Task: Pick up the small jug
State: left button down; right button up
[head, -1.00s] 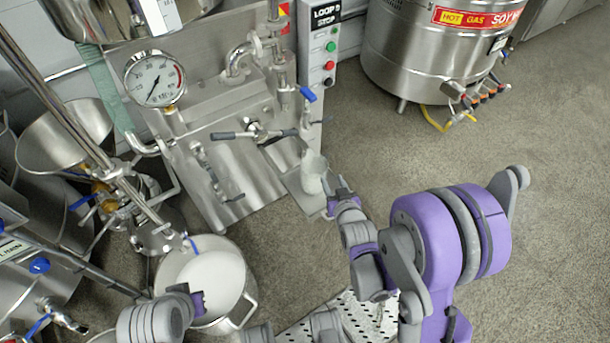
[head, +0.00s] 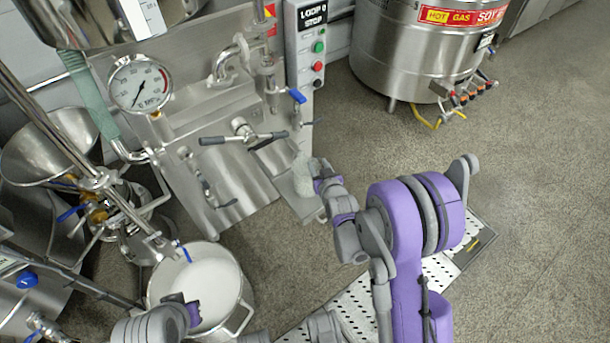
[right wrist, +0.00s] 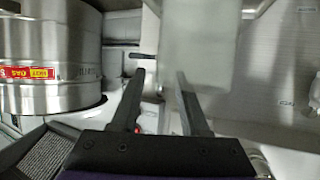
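The small jug (head: 303,178), pale and translucent, stands on the narrow metal ledge at the front of the mill, partly hidden behind my right gripper (head: 318,172). In the right wrist view, a pale, see-through shape that looks like the jug (right wrist: 200,45) fills the space just beyond the fingers, nearer the right one. My right gripper (right wrist: 160,90) has its fingers apart with nothing clamped; I cannot tell if it touches the jug. My left gripper (head: 194,311) is at the bottom of the head view by the pot; its fingers do not show clearly.
A steel pot (head: 243,300) of white liquid stands at lower left. The mill's crossed handle (head: 243,134) and blue-tipped valve (head: 297,95) stick out above the jug. A perforated plate (head: 440,275) lies on the floor. A large steel kettle (head: 415,50) stands at upper right. Floor between is clear.

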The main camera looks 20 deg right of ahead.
grip_shut()
dwell(1.3)
